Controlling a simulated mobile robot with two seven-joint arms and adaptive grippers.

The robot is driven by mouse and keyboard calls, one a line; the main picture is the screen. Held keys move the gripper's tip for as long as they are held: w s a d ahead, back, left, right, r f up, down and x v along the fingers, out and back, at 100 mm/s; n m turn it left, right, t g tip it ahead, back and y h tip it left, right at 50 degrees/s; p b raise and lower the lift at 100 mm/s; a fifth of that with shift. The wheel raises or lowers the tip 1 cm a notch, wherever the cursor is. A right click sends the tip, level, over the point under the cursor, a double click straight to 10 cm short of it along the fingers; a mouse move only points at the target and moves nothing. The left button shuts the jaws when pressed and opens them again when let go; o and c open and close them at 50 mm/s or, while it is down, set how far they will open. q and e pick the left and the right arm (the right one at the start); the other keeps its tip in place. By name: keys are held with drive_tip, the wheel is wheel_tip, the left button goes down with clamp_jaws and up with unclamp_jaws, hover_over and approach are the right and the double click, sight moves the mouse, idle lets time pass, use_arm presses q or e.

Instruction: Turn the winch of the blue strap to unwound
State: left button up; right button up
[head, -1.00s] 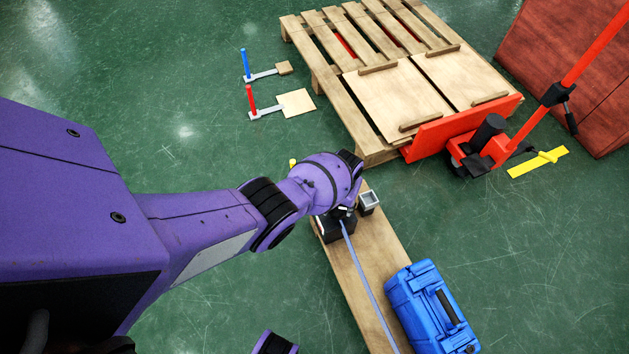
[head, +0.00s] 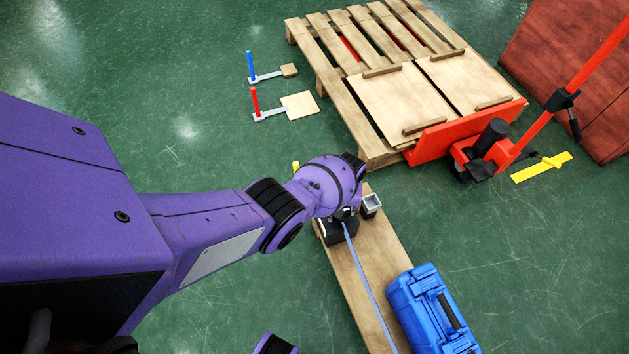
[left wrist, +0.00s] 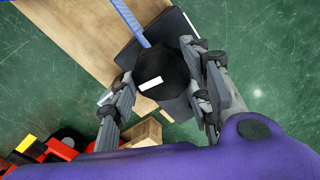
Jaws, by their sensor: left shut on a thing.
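The winch is a black box (head: 341,231) with a blue strap (head: 366,283) running from it along a wooden board (head: 349,275). In the left wrist view, the winch's round black knob (left wrist: 172,66) has a white mark on its face. The blue strap (left wrist: 130,20) leaves behind it at the top. My left gripper (left wrist: 158,80) is shut on the knob, with one finger on each side. In the head view my purple left arm hides most of the gripper and the knob. My right gripper is not in view.
A blue case (head: 430,312) stands beside the board at the lower right. A small grey open box (head: 371,204) is by the winch. A wooden pallet (head: 340,98) and a red pallet jack (head: 485,150) are behind.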

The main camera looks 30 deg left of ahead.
use_arm(q)
drive_tip(key=shift+w+d+r, duration=0.15)
drive_tip(key=shift+w, duration=0.05)
drive_tip(key=o, duration=1.2)
drive_tip(key=shift+c, duration=0.2)
drive_tip(key=shift+w, duration=0.1)
wheel_tip(320, 180, up, 12)
drive_tip(key=shift+s, duration=0.25)
